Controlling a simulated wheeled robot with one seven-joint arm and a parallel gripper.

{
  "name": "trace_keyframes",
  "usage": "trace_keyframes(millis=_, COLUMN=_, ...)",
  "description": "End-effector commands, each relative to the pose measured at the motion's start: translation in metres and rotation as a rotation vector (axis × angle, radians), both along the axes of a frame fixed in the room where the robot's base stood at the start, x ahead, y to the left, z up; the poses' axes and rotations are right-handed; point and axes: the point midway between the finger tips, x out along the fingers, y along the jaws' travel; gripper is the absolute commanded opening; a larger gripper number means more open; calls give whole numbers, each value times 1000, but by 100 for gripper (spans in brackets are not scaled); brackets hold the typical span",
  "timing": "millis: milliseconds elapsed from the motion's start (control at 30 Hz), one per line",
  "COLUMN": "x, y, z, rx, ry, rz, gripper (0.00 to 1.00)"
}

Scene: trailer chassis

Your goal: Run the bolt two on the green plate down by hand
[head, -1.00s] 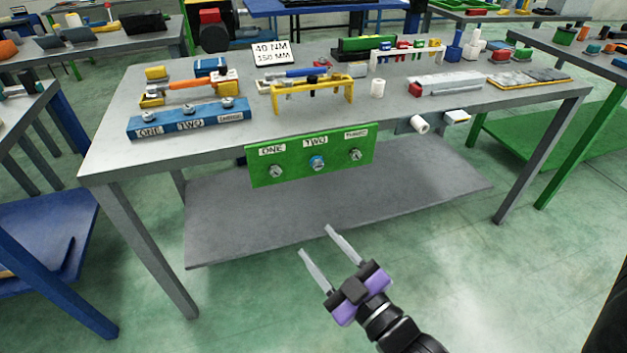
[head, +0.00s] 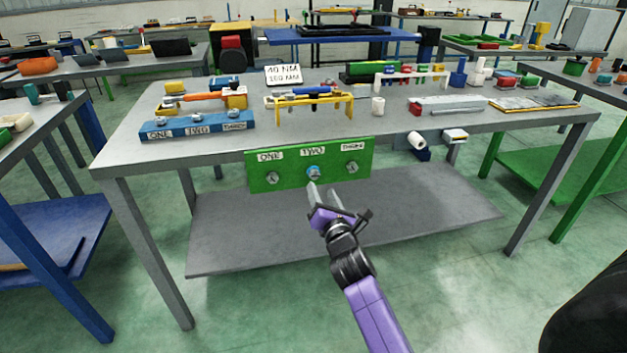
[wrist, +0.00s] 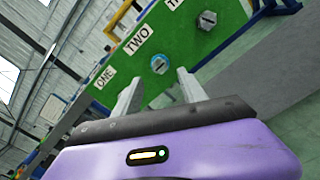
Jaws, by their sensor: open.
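The green plate (head: 295,180) hangs upright at the front edge of the grey table, with labels ONE, TWO and a third that reads like THREE. Bolt two (head: 314,172) sits in the middle of the plate and has a blue ring around its head. It also shows in the wrist view (wrist: 159,64), beyond and between the fingertips. My gripper (head: 323,190) is open and empty, just in front of and below bolt two, with its fingers pointing at the plate. In the wrist view the fingers (wrist: 157,85) stand apart and appear clear of the bolt.
Bolt one (head: 272,179) and the third bolt (head: 352,167) flank bolt two on the plate. A blue block (head: 197,126) with bolts and a yellow rack (head: 312,104) with tools stand on the table (head: 130,150). A grey lower shelf (head: 240,240) lies below.

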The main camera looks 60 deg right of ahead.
Motion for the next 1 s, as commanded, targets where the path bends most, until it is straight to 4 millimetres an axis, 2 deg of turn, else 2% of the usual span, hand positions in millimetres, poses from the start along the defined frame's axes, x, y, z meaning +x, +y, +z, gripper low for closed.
trace_keyframes(millis=167, x=10, y=-11, z=1, rx=-12, ry=11, rz=-1, gripper=49)
trace_keyframes(millis=533, x=44, y=-51, z=0, rx=-10, ry=9, rz=1, gripper=49)
trace_keyframes(millis=700, x=50, y=-58, z=0, rx=-10, ry=9, rz=1, gripper=49)
trace_keyframes(millis=967, x=51, y=-58, z=0, rx=-9, ry=9, rz=2, gripper=49)
trace_keyframes(millis=1000, x=51, y=-58, z=0, rx=-9, ry=9, rz=2, gripper=43)
